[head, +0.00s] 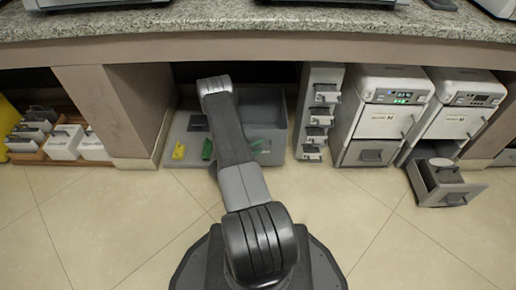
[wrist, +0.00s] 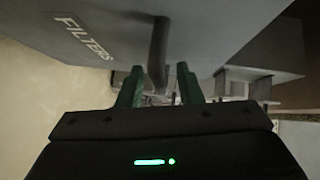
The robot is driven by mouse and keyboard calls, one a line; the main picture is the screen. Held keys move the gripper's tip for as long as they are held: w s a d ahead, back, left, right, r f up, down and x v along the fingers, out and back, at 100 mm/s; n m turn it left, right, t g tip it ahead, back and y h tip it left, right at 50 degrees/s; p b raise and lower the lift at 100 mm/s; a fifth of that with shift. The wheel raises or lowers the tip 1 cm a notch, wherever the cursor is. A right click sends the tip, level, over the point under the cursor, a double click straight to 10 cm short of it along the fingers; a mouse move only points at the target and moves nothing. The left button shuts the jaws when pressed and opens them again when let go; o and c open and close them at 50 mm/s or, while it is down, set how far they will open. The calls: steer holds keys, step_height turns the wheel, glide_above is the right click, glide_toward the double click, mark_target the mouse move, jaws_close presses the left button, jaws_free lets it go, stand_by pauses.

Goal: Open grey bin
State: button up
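A grey bin face marked "FILTERS" (wrist: 62,32) fills the top of the wrist view. A dark upright bar handle (wrist: 160,50) stands out from it. My gripper (wrist: 159,80) is open, with one green finger on each side of the handle and a visible gap to both. In the head view a grey box (head: 268,106), likely this bin, sits under the counter behind my arm. My arm hides part of it, and I cannot make out my gripper clearly there. I cannot tell whether the bin is open at all.
A narrow grey rack (head: 320,110) stands right of the box. Two white machines (head: 385,115) stand further right, with a pulled-out grey drawer (head: 447,182) low at the far right. The tiled floor (head: 120,220) in front is clear.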

steer(key=shift+c, duration=0.2)
jaws_close()
